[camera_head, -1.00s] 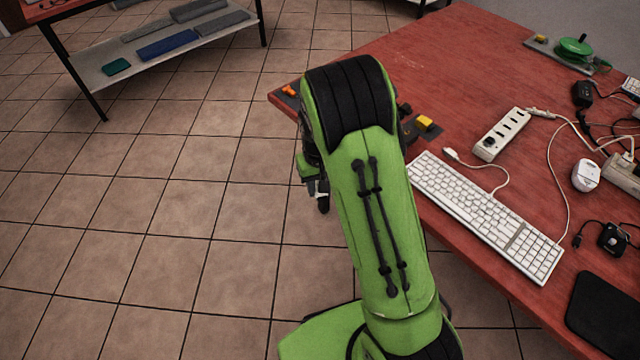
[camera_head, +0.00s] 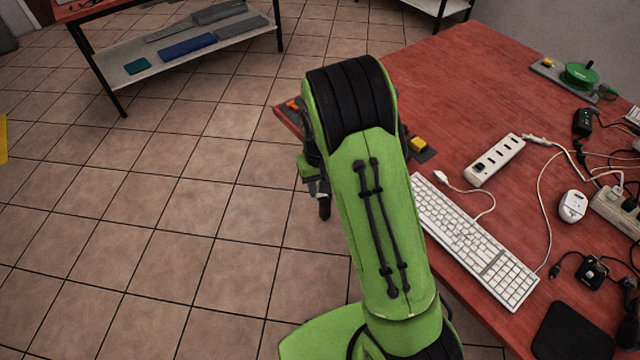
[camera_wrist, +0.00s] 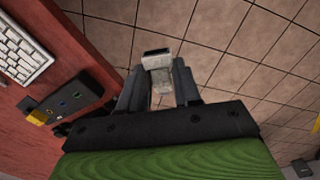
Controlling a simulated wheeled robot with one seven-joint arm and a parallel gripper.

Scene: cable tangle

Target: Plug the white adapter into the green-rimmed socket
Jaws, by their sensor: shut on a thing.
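My gripper (camera_wrist: 158,74) is shut on the white adapter (camera_wrist: 157,60), which has a dark end and sits between both fingers in the wrist view. It is held over the tiled floor, beside the table edge. In the head view my gripper is mostly hidden behind my arm; a small part shows left of it. A dark panel with small coloured-rimmed sockets (camera_wrist: 72,101) stands at the table edge, left of the gripper in the wrist view and apart from the adapter. The rim colours are too small to tell surely which is green.
The red table (camera_head: 450,75) carries a white keyboard (camera_head: 475,240), a white power strip (camera_head: 495,160), a white mouse (camera_head: 572,206), a yellow block (camera_head: 418,144) and tangled cables at the right. A shelf (camera_head: 180,45) stands back left. The floor between is clear.

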